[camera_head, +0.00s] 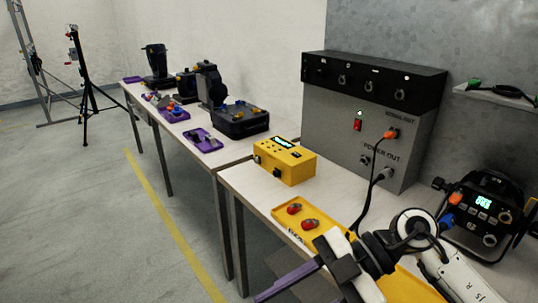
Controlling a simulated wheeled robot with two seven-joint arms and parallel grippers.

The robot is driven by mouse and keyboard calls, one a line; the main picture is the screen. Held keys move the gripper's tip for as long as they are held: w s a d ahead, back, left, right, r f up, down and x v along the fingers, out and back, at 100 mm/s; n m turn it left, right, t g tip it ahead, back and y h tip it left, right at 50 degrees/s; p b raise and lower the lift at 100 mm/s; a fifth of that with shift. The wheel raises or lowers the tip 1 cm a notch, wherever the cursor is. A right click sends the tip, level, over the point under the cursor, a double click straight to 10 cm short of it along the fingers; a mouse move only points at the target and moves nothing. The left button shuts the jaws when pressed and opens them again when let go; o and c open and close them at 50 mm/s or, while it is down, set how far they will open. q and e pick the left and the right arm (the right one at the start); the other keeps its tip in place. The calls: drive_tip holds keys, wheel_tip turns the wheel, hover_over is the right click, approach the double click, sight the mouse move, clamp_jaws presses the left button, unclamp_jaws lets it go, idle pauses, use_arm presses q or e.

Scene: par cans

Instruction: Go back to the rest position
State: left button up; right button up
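My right arm comes in from the bottom right over the front of the near table (236,180). My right gripper (285,285) points to the lower left, past the table's front edge. It has a white and black body and dark purplish finger parts that run close together toward the bottom of the view. I see nothing clearly held in it, and I cannot tell whether its fingers are apart. My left gripper is not in view.
Beneath my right arm lies a yellow tray (284,219) with red parts. A yellow box (285,162), a grey power box (345,130) with cables and a black device (484,215) stand nearby. A far table holds purple trays (205,145).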

drive_tip(key=a+r+t+y, duration=0.1)
drive_tip(key=a+r+y, duration=0.3)
drive_tip(key=y, duration=0.2)
drive_tip(key=w+d+r+m+t+y, duration=0.25)
drive_tip(key=w+m+t, duration=0.25)
drive_tip(key=m+t, duration=0.4)
drive_tip(key=w+d+f+m+t+h, duration=0.3)
drive_tip(key=d+f+m+t+h, duration=0.8)
drive_tip(key=f, duration=0.4)
drive_tip(key=s+d+f+m+g+h, duration=0.1)
drive_tip(key=s+d+f+g+h, duration=0.1)
drive_tip(key=s+f, duration=0.6)
drive_tip(key=s+d+f+m+g+h, duration=0.2)
drive_tip(key=s+f+g+h, duration=0.3)
drive_tip(key=f, duration=0.9)
drive_tip(key=s+d+g, duration=0.1)
drive_tip(key=s+g, duration=0.1)
drive_tip(key=s, duration=0.2)
drive_tip(key=shift+s+d+f, duration=0.2)
drive_tip(key=shift+f, duration=0.2)
drive_tip(key=shift+c, duration=0.9)
drive_tip(key=shift+d+m, duration=0.1)
drive_tip(key=shift+m, duration=0.2)
drive_tip(key=shift+c, duration=0.2)
